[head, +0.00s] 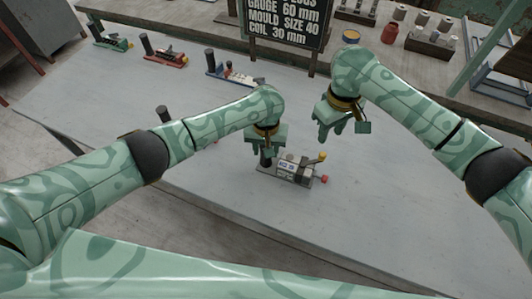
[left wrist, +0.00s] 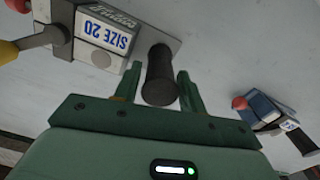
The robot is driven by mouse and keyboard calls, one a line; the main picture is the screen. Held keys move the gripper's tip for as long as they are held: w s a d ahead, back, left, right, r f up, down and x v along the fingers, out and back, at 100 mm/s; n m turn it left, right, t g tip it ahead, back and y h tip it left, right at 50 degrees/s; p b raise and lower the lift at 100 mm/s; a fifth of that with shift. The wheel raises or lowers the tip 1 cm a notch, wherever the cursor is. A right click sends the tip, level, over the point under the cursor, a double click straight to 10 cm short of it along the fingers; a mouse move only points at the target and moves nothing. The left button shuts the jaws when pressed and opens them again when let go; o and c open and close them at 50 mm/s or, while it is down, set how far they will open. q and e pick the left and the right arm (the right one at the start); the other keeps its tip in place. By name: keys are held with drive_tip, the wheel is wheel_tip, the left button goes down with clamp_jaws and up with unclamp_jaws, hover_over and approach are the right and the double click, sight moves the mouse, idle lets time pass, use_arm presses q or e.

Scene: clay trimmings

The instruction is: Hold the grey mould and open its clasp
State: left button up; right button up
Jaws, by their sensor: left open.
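The grey mould (head: 291,169) lies on the table on a flat base plate, with a white label on its block. The label reads SIZE 20 in the left wrist view (left wrist: 104,31). A dark upright post (left wrist: 161,74) stands at one end of its base. A lever with a yellow knob (head: 322,157) and a red knob (head: 323,179) are at the other end. My left gripper (head: 267,146) is open over the post; in the left wrist view its fingers (left wrist: 156,88) are on either side of it. My right gripper (head: 331,132) hangs empty above and behind the mould, fingers apart.
Green (head: 113,42), red (head: 164,55) and blue (head: 232,75) moulds stand along the table's far left side. Another dark post (head: 162,113) shows behind my left arm. A black sign (head: 287,18) stands at the back. The table right of the mould is clear.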

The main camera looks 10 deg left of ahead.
use_arm(q)
drive_tip(key=shift+f, duration=1.6)
